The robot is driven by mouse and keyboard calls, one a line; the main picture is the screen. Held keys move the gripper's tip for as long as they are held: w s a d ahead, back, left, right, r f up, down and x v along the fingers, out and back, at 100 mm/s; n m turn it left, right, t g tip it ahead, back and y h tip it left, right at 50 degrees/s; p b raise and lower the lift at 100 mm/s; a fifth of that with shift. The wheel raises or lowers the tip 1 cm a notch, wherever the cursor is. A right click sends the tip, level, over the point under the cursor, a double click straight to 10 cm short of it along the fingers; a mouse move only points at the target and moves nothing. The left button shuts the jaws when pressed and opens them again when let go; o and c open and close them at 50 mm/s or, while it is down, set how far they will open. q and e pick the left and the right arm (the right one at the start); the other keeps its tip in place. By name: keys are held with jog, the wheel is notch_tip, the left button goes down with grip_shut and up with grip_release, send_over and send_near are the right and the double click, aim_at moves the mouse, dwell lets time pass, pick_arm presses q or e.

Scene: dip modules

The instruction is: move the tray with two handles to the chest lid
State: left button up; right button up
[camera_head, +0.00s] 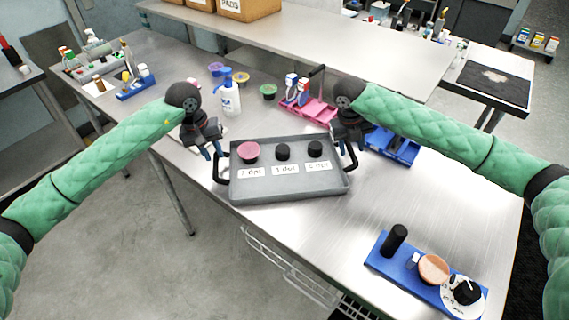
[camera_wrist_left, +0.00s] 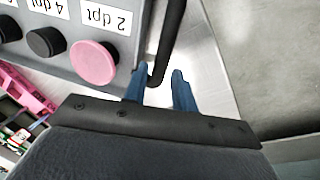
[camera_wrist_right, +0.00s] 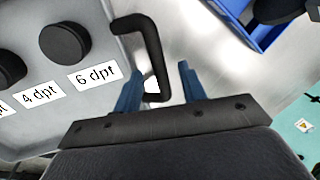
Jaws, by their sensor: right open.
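The grey tray (camera_head: 290,188) lies on the metal table with a black handle at each short end. It holds a pink round piece (camera_head: 248,151) and two black ones, above labels 2 dpt, 4 dpt and 6 dpt. My left gripper (camera_head: 213,153) is at the left handle (camera_head: 220,170); in the left wrist view its blue fingers (camera_wrist_left: 160,88) are apart with the handle (camera_wrist_left: 170,40) at the gap. My right gripper (camera_head: 347,148) is at the right handle (camera_head: 352,158); in the right wrist view its open fingers (camera_wrist_right: 158,90) straddle the handle (camera_wrist_right: 152,45). No chest lid is recognisable.
A blue stand with a black cylinder and an orange disc (camera_head: 433,269) lies at the front right. A white-blue bottle (camera_head: 229,98), a pink rack (camera_head: 310,108) and a blue bin (camera_head: 396,147) stand behind the tray.

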aim_at(215, 156)
pick_arm(q)
jog(key=shift+d+f, duration=0.15)
jog(key=shift+f, duration=0.65)
jog(key=shift+d+f, duration=0.15)
jog(key=shift+f, duration=0.6)
pick_arm(e)
jog(key=shift+d+f, duration=0.2)
jog(key=shift+f, duration=0.6)
jog(key=shift+d+f, duration=0.15)
jog(key=shift+f, duration=0.6)
pick_arm(q)
jog(key=shift+c, duration=0.2)
pick_arm(e)
jog(key=shift+c, duration=0.2)
pick_arm(q)
jog(key=shift+w, duration=0.1)
jog(key=c, duration=0.4)
pick_arm(e)
jog(key=shift+w, duration=0.1)
jog(key=c, duration=0.4)
pick_arm(q)
grip_shut()
pick_arm(e)
grip_shut()
